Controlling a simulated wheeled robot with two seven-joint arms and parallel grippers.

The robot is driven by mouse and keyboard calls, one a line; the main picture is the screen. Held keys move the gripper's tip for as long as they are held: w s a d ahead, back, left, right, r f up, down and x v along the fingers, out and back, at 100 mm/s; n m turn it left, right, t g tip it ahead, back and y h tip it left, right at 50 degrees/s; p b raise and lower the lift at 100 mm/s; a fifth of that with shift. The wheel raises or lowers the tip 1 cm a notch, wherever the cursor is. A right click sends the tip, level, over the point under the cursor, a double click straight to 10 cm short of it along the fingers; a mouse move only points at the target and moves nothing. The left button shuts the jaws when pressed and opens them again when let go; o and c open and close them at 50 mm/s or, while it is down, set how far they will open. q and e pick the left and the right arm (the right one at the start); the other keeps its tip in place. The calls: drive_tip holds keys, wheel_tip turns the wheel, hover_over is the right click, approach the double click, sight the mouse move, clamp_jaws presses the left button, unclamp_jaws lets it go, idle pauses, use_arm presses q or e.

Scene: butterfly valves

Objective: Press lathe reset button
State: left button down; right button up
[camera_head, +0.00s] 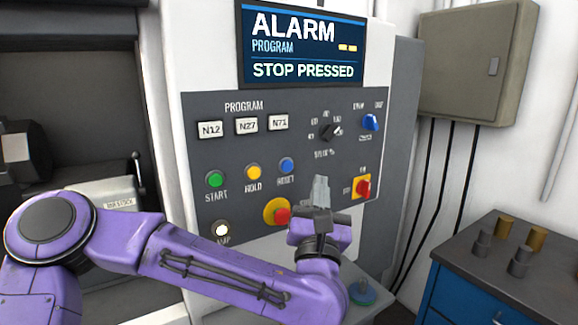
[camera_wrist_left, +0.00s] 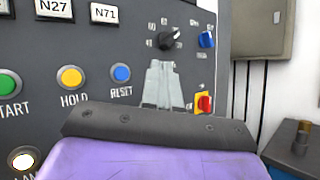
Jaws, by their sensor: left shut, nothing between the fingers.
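The blue reset button (camera_head: 287,166) is on the grey lathe control panel (camera_head: 225,150), right of the yellow hold button (camera_head: 253,172). It also shows in the left wrist view (camera_wrist_left: 121,73), above its RESET label. My left gripper (camera_head: 321,182) is shut and empty. In the head view its fingertips are right of and slightly below the reset button. In the left wrist view the fingers (camera_wrist_left: 161,75) also appear right of the button, apart from it in the picture. How far the tips are from the panel is hard to tell. My right gripper is out of view.
The screen (camera_head: 303,45) reads ALARM, PROGRAM, STOP PRESSED. A red emergency stop (camera_head: 282,215) on a yellow base is just left of my gripper. A red and yellow switch (camera_head: 362,187) is to the right. A workbench (camera_head: 480,262) with metal cylinders stands at the right.

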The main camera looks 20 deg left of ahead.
sight(287, 166)
use_arm(q)
drive_tip(key=w+a+p, duration=0.1)
drive_tip(key=a, duration=0.1)
drive_tip(key=w+a+p, duration=0.1)
drive_tip(key=w+a, duration=0.1)
drive_tip(key=w+a+p, duration=0.1)
drive_tip(key=w+a, duration=0.1)
drive_tip(key=shift+a, duration=0.25)
drive_tip(key=shift+a, duration=0.1)
idle(1.8)
drive_tip(key=shift+w+a, duration=0.25)
